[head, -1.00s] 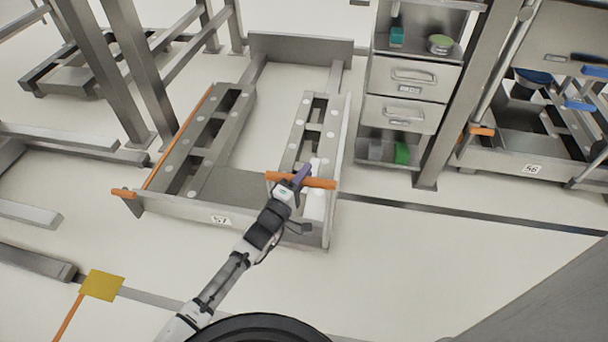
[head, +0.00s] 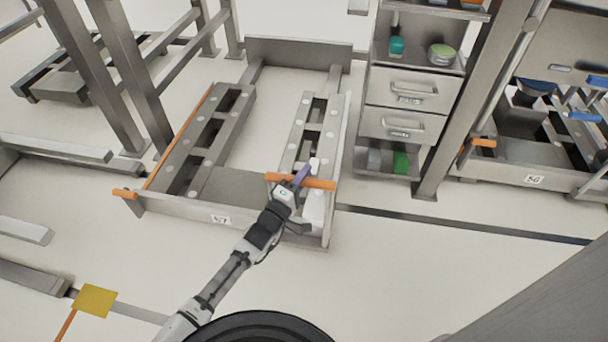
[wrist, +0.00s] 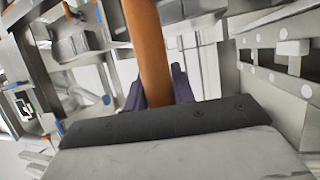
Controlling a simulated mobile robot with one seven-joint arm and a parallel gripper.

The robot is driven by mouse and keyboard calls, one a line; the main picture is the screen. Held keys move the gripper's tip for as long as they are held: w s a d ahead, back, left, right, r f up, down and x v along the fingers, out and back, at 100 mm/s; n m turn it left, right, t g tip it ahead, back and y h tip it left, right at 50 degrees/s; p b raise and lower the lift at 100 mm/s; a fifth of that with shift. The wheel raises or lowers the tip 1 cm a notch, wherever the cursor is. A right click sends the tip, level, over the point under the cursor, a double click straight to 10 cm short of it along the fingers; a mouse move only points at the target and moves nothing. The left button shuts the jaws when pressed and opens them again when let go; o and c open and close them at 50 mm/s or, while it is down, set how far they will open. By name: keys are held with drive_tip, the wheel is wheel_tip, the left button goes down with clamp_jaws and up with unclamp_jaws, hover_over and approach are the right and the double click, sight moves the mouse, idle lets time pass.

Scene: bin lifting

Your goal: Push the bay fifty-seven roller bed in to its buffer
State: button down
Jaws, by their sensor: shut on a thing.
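The bay fifty-seven roller bed (head: 226,184) is a low grey frame with two rails of white rollers and a front plate marked 57. An orange handle (head: 322,184) lies across its front right end, and a smaller orange handle end (head: 124,193) shows at its front left. My gripper (head: 300,177) is shut on the right orange handle. In the wrist view the orange bar (wrist: 150,50) runs between the purple fingers. The buffer (head: 300,53), a grey upright plate, stands beyond the bed's far end, with a gap between them.
A shelf unit with drawers (head: 408,92) and a grey post (head: 445,110) stand close right of the bed. Grey posts (head: 120,80) stand on the left. Bay 56's bed (head: 530,170) is far right. A yellow plate (head: 95,300) is at lower left. The floor in front is open.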

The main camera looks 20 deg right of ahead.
drive_tip(key=c, duration=1.2)
unclamp_jaws()
drive_tip(key=shift+o, duration=0.2)
drive_tip(key=shift+s+a, duration=0.1)
drive_tip(key=v, duration=1.3)
drive_tip(key=shift+s+a+p, duration=0.2)
drive_tip(key=shift+a+p, duration=0.05)
drive_tip(key=shift+p, duration=0.1)
drive_tip(key=shift+f, duration=0.15)
drive_tip(key=shift+c, duration=0.2)
